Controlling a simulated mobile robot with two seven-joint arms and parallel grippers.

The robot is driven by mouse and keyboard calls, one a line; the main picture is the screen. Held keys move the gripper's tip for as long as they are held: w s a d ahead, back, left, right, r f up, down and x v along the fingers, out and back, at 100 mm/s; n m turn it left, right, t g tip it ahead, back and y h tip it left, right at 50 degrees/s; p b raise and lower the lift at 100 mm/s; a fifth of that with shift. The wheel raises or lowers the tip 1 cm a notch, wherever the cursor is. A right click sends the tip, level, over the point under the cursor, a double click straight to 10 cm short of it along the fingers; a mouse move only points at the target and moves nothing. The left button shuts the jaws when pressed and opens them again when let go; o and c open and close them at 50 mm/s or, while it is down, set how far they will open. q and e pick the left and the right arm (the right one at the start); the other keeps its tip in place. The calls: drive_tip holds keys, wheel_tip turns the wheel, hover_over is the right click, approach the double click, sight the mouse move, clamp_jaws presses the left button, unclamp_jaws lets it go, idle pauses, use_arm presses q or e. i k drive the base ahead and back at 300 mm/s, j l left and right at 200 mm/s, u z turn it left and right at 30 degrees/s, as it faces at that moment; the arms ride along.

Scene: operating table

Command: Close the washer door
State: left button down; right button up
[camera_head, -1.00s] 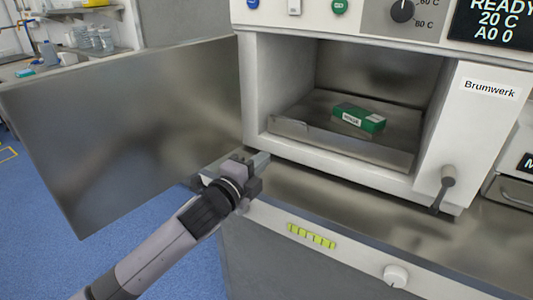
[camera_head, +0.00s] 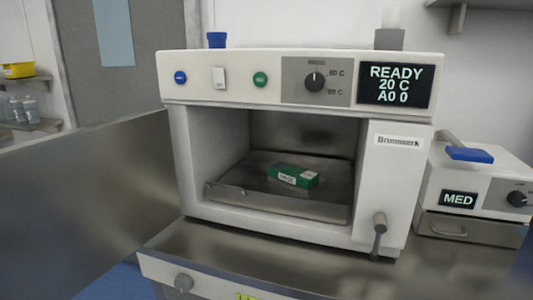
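The washer (camera_head: 395,185) is a white box on a steel counter, labelled Brumwerk, with a display reading READY 20 C A0 0. Its washer door (camera_head: 85,195) is a large steel panel swung wide open to the left, partly cut off by the picture's left edge. Inside the open chamber, a green box (camera_head: 293,176) lies on a metal tray (camera_head: 270,206). A dark handle (camera_head: 379,232) hangs on the washer's right front. Neither of my grippers is in view.
A smaller white unit (camera_head: 475,182) marked MED, with a blue-handled item (camera_head: 468,154) on top, stands to the right. The steel counter (camera_head: 290,262) is clear in front of the washer. A shelf with bottles (camera_head: 25,108) is at the far left.

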sight(75, 203)
drive_tip(key=j+z, duration=0.25)
drive_tip(key=j, duration=0.55)
drive_tip(key=j+z, duration=0.3)
drive_tip(key=j, duration=0.5)
drive_tip(key=j+z, duration=0.25)
drive_tip(key=j, duration=0.6)
